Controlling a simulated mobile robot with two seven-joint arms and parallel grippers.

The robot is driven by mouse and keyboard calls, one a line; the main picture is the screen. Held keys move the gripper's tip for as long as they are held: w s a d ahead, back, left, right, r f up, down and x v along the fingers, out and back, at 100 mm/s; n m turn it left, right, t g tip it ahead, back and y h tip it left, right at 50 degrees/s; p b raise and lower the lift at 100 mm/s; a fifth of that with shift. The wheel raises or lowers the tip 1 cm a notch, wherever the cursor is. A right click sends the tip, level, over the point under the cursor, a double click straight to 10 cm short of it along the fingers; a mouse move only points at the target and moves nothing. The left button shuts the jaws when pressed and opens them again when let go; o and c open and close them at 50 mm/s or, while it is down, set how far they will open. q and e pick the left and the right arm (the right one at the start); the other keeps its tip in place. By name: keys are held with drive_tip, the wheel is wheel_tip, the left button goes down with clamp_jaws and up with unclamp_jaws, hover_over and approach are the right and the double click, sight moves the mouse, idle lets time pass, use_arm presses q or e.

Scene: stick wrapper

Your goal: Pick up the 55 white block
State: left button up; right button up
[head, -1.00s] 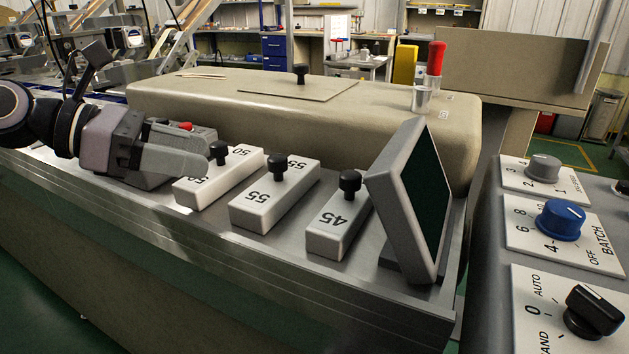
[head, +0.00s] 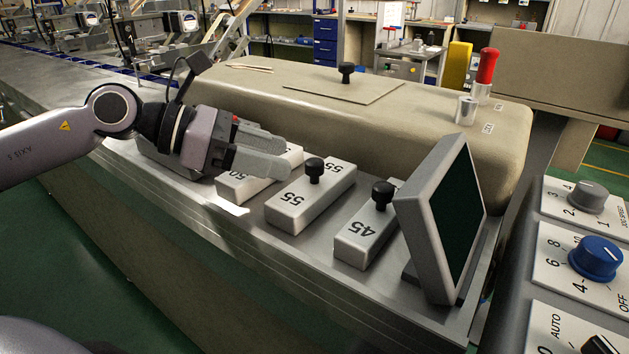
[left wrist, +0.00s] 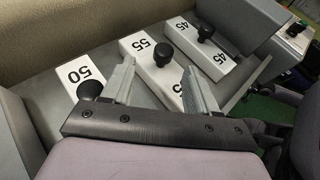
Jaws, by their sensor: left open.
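The 55 white block (head: 300,208) lies on the metal ledge in the head view, with a black knob on top. In the left wrist view, the 55 block (left wrist: 143,56) is partly hidden behind the gripper, and its knob shows beyond and between the fingertips. My left gripper (head: 268,152) is open and empty, to the left of the 55 knob and over the 50 block. In the left wrist view, the left gripper's fingers (left wrist: 158,80) are spread apart. My right gripper is not in view.
The 50 block (head: 232,184) is left of the 55 block, partly under my gripper. The 45 block (head: 357,240) stands right of it, beside a tilted screen (head: 450,220). A beige housing (head: 420,118) rises behind the blocks. A control panel (head: 560,250) is at the right.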

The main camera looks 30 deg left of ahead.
sight(311, 161)
use_arm(q)
drive_tip(key=shift+w+d+r+p, duration=0.2)
drive_tip(key=shift+d+p, duration=0.1)
drive_tip(key=shift+d, duration=0.15)
drive_tip(key=shift+w+d+r+p, duration=0.1)
drive_tip(key=shift+w+d+p, duration=0.05)
drive_tip(key=shift+d+p, duration=0.2)
drive_tip(key=shift+p+x, duration=0.35)
drive_tip(key=shift+x, duration=1.15)
drive_tip(key=shift+f, duration=0.15)
drive_tip(key=shift+a, duration=0.1)
clamp_jaws()
